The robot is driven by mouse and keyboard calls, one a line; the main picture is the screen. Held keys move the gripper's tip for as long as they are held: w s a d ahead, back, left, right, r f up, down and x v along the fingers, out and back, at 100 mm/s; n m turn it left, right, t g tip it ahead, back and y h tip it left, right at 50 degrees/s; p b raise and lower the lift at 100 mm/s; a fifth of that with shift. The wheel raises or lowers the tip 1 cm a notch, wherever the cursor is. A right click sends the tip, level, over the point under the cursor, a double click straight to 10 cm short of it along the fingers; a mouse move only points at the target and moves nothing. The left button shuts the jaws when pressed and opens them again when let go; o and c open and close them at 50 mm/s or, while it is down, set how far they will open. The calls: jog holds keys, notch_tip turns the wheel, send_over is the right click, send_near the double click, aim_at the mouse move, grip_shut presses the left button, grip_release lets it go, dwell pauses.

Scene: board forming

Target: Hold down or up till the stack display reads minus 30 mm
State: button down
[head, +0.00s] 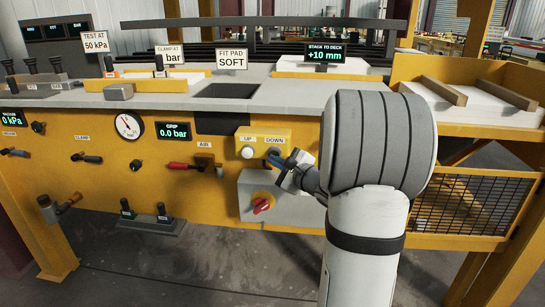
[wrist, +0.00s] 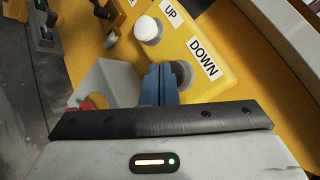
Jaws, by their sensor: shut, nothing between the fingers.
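The stack display (head: 325,52), labelled STACK TO DECK, reads +10 mm in green at the back of the bench. The UP button (head: 247,152) is a white round button on the yellow panel and stands clear; it also shows in the wrist view (wrist: 149,30). The DOWN button (wrist: 182,72) is dark grey, right of UP. My gripper (head: 274,155) has its blue fingers shut together and empty, with the tips at the DOWN button. The fingers (wrist: 160,82) partly cover that button in the wrist view. I cannot tell whether they touch or press it.
A red rotary switch (head: 262,206) sits on a grey box below the buttons. A red-handled air valve (head: 190,165) is to the left. A yellow tray with boards (head: 490,100) stands at right. The floor in front is clear.

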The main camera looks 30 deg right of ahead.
jog(key=shift+w+d, duration=0.3)
jog(key=shift+w, duration=0.1)
dwell(0.5)
jog(key=shift+s+a+b, duration=0.1)
jog(key=shift+b, duration=0.2)
dwell(3.5)
jog(key=shift+s+a+b, duration=0.4)
jog(key=shift+s, duration=0.25)
jog(key=shift+s+a, duration=0.1)
jog(key=s+a, duration=0.1)
jog(key=s+b, duration=0.1)
jog(key=s+a+b, duration=0.1)
jog(key=s, duration=0.1)
jog(key=shift+a, duration=0.35)
